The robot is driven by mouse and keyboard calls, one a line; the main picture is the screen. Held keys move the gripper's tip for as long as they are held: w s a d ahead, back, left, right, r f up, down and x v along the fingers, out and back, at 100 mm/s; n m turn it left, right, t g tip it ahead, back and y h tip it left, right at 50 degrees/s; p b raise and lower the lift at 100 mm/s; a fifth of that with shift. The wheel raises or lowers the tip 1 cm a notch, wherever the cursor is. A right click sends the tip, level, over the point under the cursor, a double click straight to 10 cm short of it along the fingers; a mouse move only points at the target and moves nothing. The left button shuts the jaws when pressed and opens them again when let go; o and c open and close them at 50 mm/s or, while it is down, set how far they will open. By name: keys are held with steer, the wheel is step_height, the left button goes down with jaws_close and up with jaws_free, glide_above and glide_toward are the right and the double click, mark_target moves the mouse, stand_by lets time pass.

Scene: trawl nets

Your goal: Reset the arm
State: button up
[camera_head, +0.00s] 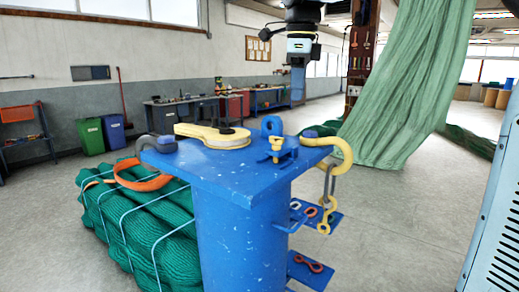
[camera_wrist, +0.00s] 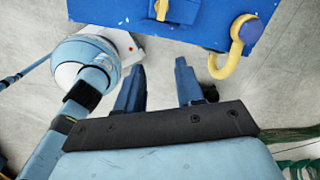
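My gripper (camera_wrist: 161,66) shows in the wrist view with its two dark blue fingers spread apart and nothing between them. Its fingertips lie just short of the blue stand's edge (camera_wrist: 200,32) in that picture. In the head view part of my arm (camera_head: 300,38) hangs from the top, above and behind the blue stand (camera_head: 240,225); the fingers cannot be made out clearly there.
A yellow hook (camera_head: 340,152) sticks out at the stand's right corner, also in the wrist view (camera_wrist: 235,52). On the stand lie a yellow plate (camera_head: 205,135) and a blue-yellow fitting (camera_head: 277,147). Green net bundles (camera_head: 125,225) lie left; a green net (camera_head: 405,85) hangs right.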

steer(key=s+d+f+n+t, duration=0.2)
steer(key=s+d+f+n, duration=0.5)
steer(key=s+f+n, duration=0.3)
steer(key=s+d+f+n+t, duration=0.2)
steer(key=s+d+f+n, duration=0.4)
steer(key=s+f+n, duration=0.4)
steer(key=shift+s+d+n+t, duration=0.3)
steer(key=shift+s+d+n, duration=0.1)
steer(key=shift+s+n, duration=0.15)
steer(key=shift+f, duration=0.1)
